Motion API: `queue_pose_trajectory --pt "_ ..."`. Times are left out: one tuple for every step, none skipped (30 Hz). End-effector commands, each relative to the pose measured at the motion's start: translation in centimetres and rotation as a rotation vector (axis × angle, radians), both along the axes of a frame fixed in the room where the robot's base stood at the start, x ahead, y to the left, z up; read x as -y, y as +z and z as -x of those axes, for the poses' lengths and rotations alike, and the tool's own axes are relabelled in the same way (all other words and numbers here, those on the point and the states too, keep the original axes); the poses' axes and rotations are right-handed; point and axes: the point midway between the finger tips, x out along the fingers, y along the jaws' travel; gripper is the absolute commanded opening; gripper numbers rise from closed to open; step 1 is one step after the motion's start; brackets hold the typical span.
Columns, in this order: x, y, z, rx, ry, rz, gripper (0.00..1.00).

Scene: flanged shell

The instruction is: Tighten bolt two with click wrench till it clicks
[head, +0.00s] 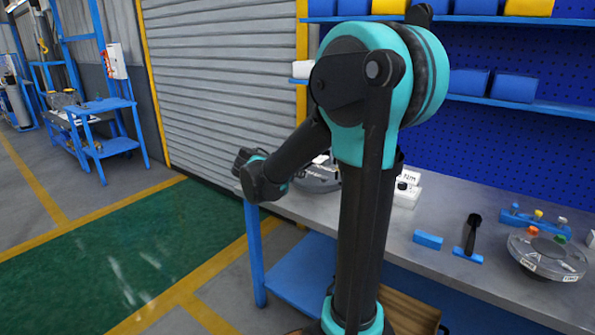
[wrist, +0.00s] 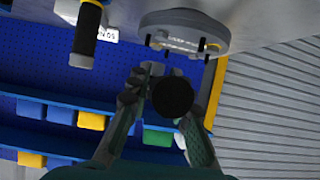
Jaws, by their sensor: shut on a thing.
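In the wrist view my gripper (wrist: 163,88) is shut on a tool with a round black end (wrist: 173,97), seen end-on. It looks like the click wrench, but its far end is hidden. The grey round flanged shell (wrist: 185,30) is beyond the fingers, with dark bolts (wrist: 201,46) at its edge. I cannot tell which is bolt two, or whether the tool touches a bolt. In the head view the shell (head: 318,178) is partly hidden behind my arm, and the wrench is not clearly visible.
A black-handled tool (head: 472,235) stands in a blue holder on the grey bench (head: 440,262). A blue block (head: 427,240), a white labelled box (head: 405,198) and a round tray with coloured knobs (head: 545,262) are also there. A blue pegboard (head: 545,140) is behind.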

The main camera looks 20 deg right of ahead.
Motion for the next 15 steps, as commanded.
queue_pose_trajectory --pt "0.0 -0.4 0.0 0.001 0.000 0.002 0.00" --pt "0.0 -0.6 0.0 0.001 0.000 0.002 0.00" --pt "0.0 -1.0 0.0 0.001 0.000 0.002 0.00" --pt "0.0 -1.2 0.0 0.001 0.000 0.002 0.00" --pt "0.0 -1.5 0.0 0.001 0.000 0.002 0.00" --pt "0.0 -1.8 0.0 0.001 0.000 0.002 0.00" --pt "0.0 -2.1 0.0 0.001 0.000 0.002 0.00" --pt "0.0 -2.3 0.0 0.001 0.000 0.002 0.00" --pt "0.0 -2.6 0.0 0.000 0.000 0.001 0.00" --pt "0.0 -2.9 0.0 0.001 0.000 0.002 0.00" --pt "0.0 -3.2 0.0 0.001 0.000 0.002 0.00" --pt "0.0 -3.5 -0.1 0.000 0.000 0.001 0.00" --pt "0.0 -3.7 0.0 0.000 0.000 0.001 0.00" --pt "0.0 -4.0 0.0 0.000 0.000 0.001 0.00" --pt "0.0 -4.3 0.0 0.000 0.000 0.001 0.00"
